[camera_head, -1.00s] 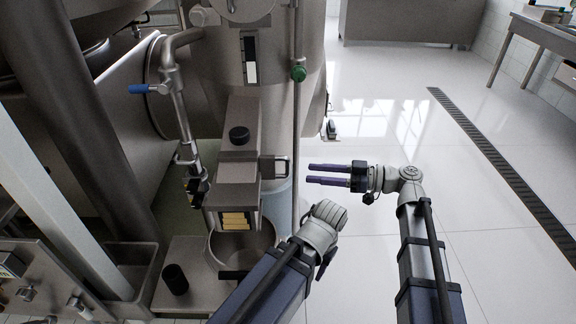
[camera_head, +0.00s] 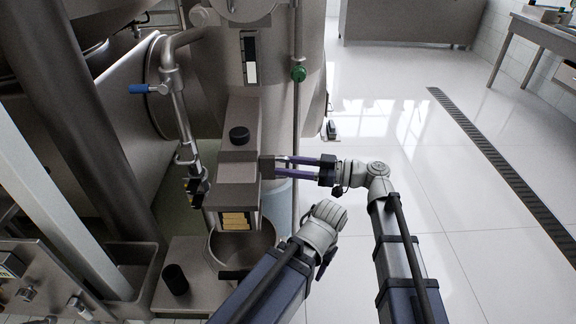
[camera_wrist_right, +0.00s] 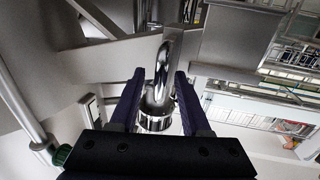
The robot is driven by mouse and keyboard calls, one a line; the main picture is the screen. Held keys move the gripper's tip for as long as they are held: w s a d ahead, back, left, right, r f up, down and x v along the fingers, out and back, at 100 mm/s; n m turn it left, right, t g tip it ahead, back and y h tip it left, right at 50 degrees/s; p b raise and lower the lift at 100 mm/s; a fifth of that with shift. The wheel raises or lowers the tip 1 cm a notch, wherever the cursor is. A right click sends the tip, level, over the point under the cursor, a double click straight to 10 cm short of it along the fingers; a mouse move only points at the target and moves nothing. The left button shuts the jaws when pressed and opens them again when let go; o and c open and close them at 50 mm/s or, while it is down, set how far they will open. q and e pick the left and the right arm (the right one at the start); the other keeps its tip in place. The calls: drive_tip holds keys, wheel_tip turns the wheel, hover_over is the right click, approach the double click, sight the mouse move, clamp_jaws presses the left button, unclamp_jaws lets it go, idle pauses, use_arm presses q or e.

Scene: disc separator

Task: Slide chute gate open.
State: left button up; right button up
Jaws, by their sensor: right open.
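A metal bowl (camera_head: 222,262) sits under the chute. A thin vertical pipe with a green fitting (camera_head: 299,73) stands close behind my right fingers. The tiled floor at right is open.

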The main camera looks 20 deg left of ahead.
drive_tip(key=shift+c, duration=0.3)
clamp_jaws()
drive_tip(key=shift+w, duration=0.1)
drive_tip(key=shift+w+r, duration=0.1)
drive_tip(key=shift+w, duration=0.05)
idle(0.9)
